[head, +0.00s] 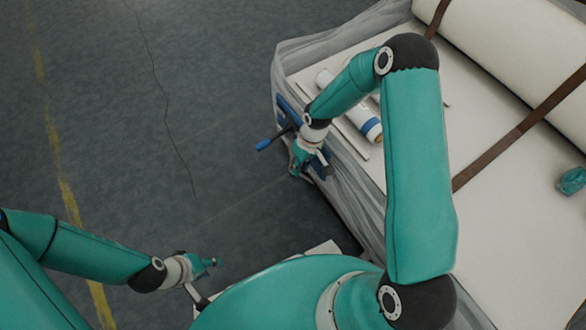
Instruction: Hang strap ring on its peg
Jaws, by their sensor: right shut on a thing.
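My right gripper (308,166) is low at the left side of the wrapped bale, beside a blue bar (290,112). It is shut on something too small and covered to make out. A dark rod with a blue end (265,144) sticks out to the left just above this gripper. I cannot tell whether it is the peg. I cannot make out the strap ring. My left gripper (208,264) is over the floor at the lower left, well apart from the bale. Its fingers are too small to tell whether they are open.
The pale bale (500,215) in clear film fills the right side. A large roll (510,45) lies on it under brown straps (520,128). A white tube with a blue band (371,127) and a teal object (571,180) rest on top. The grey floor (130,130) is mostly clear.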

